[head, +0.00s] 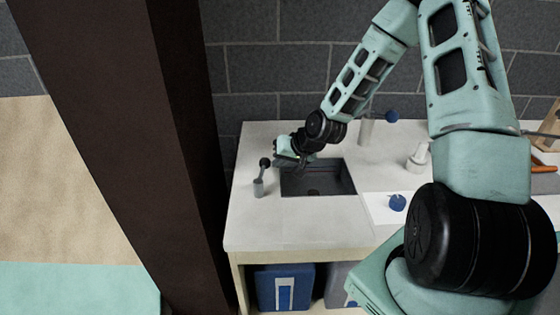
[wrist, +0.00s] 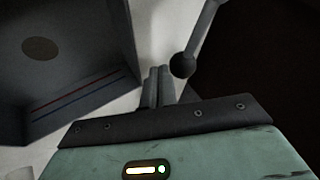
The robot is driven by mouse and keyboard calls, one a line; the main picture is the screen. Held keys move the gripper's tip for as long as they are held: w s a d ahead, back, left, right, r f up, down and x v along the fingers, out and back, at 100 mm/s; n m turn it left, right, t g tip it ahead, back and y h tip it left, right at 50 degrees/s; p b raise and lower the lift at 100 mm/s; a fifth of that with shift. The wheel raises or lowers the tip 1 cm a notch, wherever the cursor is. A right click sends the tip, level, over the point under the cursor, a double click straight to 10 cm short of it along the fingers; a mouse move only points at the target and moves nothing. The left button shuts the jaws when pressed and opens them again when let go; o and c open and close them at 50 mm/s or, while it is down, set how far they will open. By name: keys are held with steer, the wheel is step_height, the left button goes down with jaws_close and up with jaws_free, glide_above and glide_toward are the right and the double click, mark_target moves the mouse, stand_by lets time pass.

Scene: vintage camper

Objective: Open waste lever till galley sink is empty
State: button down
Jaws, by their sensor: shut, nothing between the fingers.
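The waste lever (head: 259,186) is a grey post with a black ball knob, standing on the counter just left of the galley sink (head: 347,190). It leans slightly.
A blue-knobbed tap (head: 367,130) stands behind the sink. A white pump-like fitting (head: 418,160) and a blue knob (head: 397,203) are to its right. A dark brown post (head: 165,150) rises left of the counter. A blue container (head: 270,287) sits below.

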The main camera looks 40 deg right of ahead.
steer(key=shift+w+a+r+n+y+p, duration=0.15)
steer(key=shift+w+n+y+p, duration=0.15)
steer(key=shift+w+n+p, duration=0.15)
steer(key=shift+w+a, duration=0.35)
steer(key=shift+w, duration=0.25)
steer(key=shift+f, duration=0.2)
